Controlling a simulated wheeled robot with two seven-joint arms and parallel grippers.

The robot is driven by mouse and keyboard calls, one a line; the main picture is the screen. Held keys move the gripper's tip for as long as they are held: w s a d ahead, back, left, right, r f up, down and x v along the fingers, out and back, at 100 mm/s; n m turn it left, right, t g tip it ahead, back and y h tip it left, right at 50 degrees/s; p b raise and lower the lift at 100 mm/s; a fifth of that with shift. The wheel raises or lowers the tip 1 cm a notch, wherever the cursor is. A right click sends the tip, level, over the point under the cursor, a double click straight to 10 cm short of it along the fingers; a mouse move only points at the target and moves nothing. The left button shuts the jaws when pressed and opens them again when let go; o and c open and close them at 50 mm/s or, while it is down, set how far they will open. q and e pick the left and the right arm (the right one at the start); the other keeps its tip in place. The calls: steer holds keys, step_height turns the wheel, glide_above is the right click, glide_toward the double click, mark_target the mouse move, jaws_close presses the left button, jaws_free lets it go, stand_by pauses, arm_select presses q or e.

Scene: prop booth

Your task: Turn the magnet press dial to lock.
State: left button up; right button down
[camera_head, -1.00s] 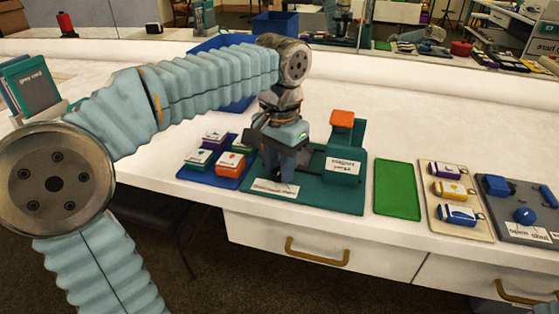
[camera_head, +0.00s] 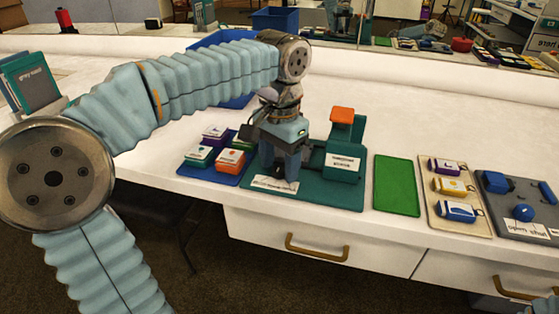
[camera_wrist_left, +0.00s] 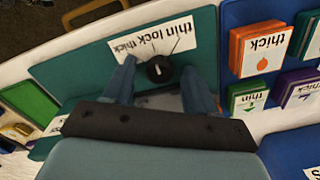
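The magnet press has a teal base (camera_head: 325,194), a teal block with a white label (camera_head: 342,163) and an orange top (camera_head: 342,115). Its small black dial (camera_wrist_left: 158,70) shows in the left wrist view with a white mark on it, beside a label reading thin, lock, thick (camera_wrist_left: 155,38). I cannot tell exactly which word the mark points at. My left gripper (camera_head: 280,178) points down over the front left of the base. In the left wrist view its fingers (camera_wrist_left: 159,72) are apart on either side of the dial, with visible gaps. In the head view the fingers mostly hide the dial.
A blue tray (camera_head: 213,179) with several labelled blocks stands close left of the press. A green mat (camera_head: 397,187), a beige tray (camera_head: 480,226) with tagged items and a grey panel (camera_head: 500,212) lie to the right. The table behind the press is largely clear.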

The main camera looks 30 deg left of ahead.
mark_target(280, 168)
arm_select(q)
steer(key=shift+r, duration=0.1)
step_height(280, 168, up, 14)
steer(key=p, duration=0.1)
steer(key=shift+f, duration=0.2)
stand_by(0.5)
